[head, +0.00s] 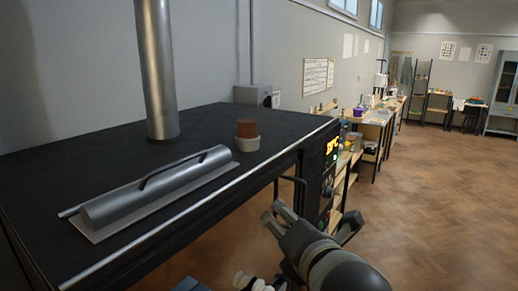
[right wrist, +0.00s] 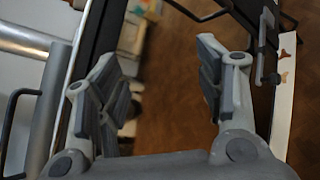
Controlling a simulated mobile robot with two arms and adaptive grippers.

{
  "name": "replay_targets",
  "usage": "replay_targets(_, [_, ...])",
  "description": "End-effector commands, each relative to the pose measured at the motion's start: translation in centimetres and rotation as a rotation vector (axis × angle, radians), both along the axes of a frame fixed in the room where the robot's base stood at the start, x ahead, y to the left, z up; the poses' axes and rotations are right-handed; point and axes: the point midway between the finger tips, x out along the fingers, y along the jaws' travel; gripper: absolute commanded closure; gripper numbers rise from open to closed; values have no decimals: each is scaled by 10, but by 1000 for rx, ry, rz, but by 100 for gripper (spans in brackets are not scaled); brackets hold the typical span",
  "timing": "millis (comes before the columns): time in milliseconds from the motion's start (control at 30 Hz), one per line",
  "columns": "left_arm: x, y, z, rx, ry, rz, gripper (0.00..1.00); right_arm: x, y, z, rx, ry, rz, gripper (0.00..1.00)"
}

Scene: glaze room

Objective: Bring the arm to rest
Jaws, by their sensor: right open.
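My right gripper (head: 277,216) is in the lower middle of the head view, off the front side of a large black kiln-like unit (head: 75,165) and below the level of its top. In the right wrist view the right gripper (right wrist: 158,75) has its two fingers wide apart, with nothing between them. The floor shows through the gap. My left gripper is not in view.
A metal cylinder with a handle (head: 150,185), a vertical pipe (head: 157,70) and a brown-and-white round piece (head: 246,143) are on the black top. A front rail (head: 215,195) edges it. Shelves and benches (head: 372,118) line the wall beyond. Open wooden floor (head: 440,190) lies at right.

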Motion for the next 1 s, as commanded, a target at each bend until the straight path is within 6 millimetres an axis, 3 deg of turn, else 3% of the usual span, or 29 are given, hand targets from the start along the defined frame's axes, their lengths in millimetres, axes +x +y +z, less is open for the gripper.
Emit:
replay_targets(33, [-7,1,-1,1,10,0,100,-2,-6,-25,90,73,-34,37])
replay_targets(167, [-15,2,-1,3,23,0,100,-11,-20,-77,336,234,-150,37])
replay_targets(467, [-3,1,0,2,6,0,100,-59,-59,-197,844,562,-538,37])
replay_targets(600, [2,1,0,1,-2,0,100,-94,-80,-249,1050,678,-772,37])
replay_targets(800, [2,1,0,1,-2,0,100,-155,-109,-311,1296,775,-1142,37])
replay_targets(1000, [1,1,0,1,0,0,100,-211,-132,-350,1451,786,-1452,37])
